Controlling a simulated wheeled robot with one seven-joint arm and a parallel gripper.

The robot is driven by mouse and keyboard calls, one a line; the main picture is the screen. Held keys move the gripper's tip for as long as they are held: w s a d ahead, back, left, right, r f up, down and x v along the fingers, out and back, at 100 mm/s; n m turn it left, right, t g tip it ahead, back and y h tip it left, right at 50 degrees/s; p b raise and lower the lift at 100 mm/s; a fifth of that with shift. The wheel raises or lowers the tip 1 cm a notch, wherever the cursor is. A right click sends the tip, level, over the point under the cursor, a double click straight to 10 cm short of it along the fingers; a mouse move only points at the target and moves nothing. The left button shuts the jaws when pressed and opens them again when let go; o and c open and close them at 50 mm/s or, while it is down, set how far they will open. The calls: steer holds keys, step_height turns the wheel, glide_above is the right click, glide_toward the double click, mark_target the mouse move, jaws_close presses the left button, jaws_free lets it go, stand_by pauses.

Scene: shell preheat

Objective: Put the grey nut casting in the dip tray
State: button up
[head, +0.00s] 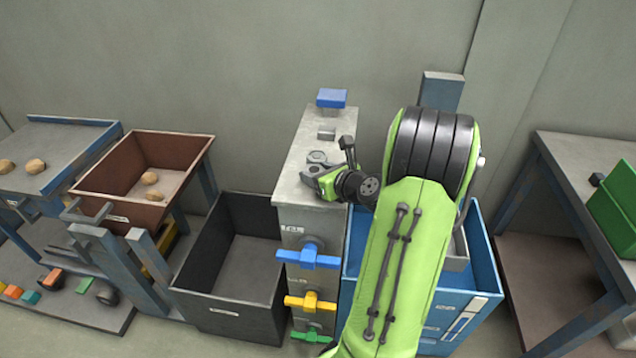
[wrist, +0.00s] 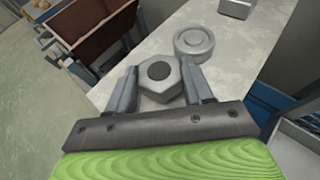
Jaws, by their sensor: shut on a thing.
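The grey nut casting (wrist: 145,82) is a hexagonal piece with a dark round centre, between my two fingers in the wrist view. My gripper (wrist: 158,68) is shut on it, one finger at each side. In the head view my gripper (head: 312,176) is low over the grey cabinet top (head: 291,186), near its front left edge. I cannot tell whether the nut touches the top. Just beyond it lies a grey round disc casting (wrist: 193,42). I cannot tell which container is the dip tray.
Another grey piece (head: 327,133) and a blue block (head: 332,97) stand farther back. A dark open bin (head: 186,290) is left of the cabinet, with a brown tray (head: 120,211) beyond. A blue tub (head: 484,275) is on the right, partly hidden by my arm.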

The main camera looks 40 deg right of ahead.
steer(key=shift+f, duration=0.65)
steer(key=shift+r, duration=0.15)
steer(key=o, duration=1.1)
